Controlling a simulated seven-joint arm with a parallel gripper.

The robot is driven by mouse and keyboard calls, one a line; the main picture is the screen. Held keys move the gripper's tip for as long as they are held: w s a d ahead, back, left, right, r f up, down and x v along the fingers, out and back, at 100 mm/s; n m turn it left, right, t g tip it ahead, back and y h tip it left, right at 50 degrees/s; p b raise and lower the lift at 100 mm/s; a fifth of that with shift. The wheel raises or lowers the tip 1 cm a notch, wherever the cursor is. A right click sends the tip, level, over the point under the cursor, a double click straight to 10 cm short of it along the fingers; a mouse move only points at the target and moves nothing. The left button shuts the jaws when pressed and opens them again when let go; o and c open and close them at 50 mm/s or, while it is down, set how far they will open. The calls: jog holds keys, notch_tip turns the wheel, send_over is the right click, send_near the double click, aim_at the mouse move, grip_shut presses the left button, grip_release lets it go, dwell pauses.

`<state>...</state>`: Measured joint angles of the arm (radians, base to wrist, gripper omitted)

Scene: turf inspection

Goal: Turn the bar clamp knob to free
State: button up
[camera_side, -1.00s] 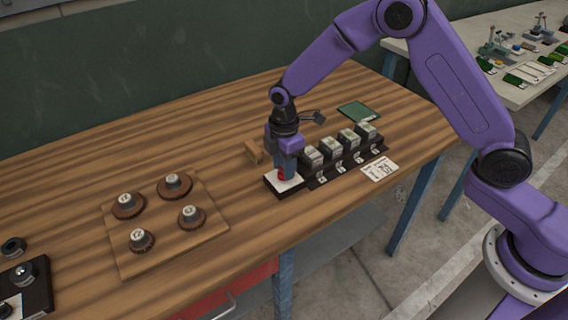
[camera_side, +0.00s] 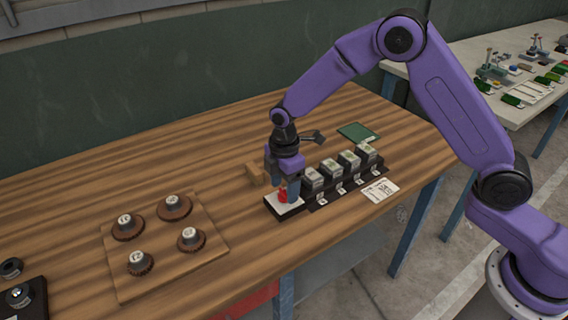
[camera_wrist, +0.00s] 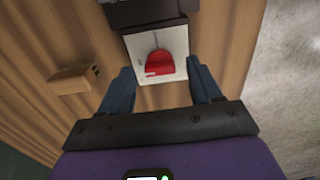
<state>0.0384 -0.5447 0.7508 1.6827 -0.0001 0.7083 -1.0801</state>
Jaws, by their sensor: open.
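The knob (camera_side: 283,196) is small and red and sits on a white plate (camera_side: 291,208) at the near left end of a black rail. It also shows in the wrist view (camera_wrist: 160,63), between and just beyond my fingertips, with a small pale mark on its lower left. A thin dark line runs up from it on the plate. My gripper (camera_side: 282,184) points down over the knob with its fingers apart; in the wrist view (camera_wrist: 163,78) a gap shows on both sides of the knob. Any wording on the plate is too small to read.
Several grey-topped blocks (camera_side: 349,160) stand along the rail to the right. A wooden block (camera_side: 256,173) lies left of my gripper. A printed card (camera_side: 380,191) and a green card (camera_side: 357,132) lie nearby. A board with round knobs (camera_side: 205,262) is farther left.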

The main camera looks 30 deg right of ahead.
aim_at(284, 191)
notch_tip(284, 191, up, 17)
dwell(0.4)
dwell(0.4)
jog(key=s+d+f+m, duration=0.1)
jog(key=s+d, duration=0.3)
jog(key=s, duration=0.7)
jog(key=s+d+f+m, duration=0.1)
jog(key=s+d, duration=0.4)
jog(key=s, duration=0.6)
jog(key=s+d+f+m, duration=0.1)
jog(key=s+d+m, duration=0.2)
jog(key=s, duration=0.8)
jog(key=shift+d+m, duration=0.3)
jog(key=shift+d, duration=0.8)
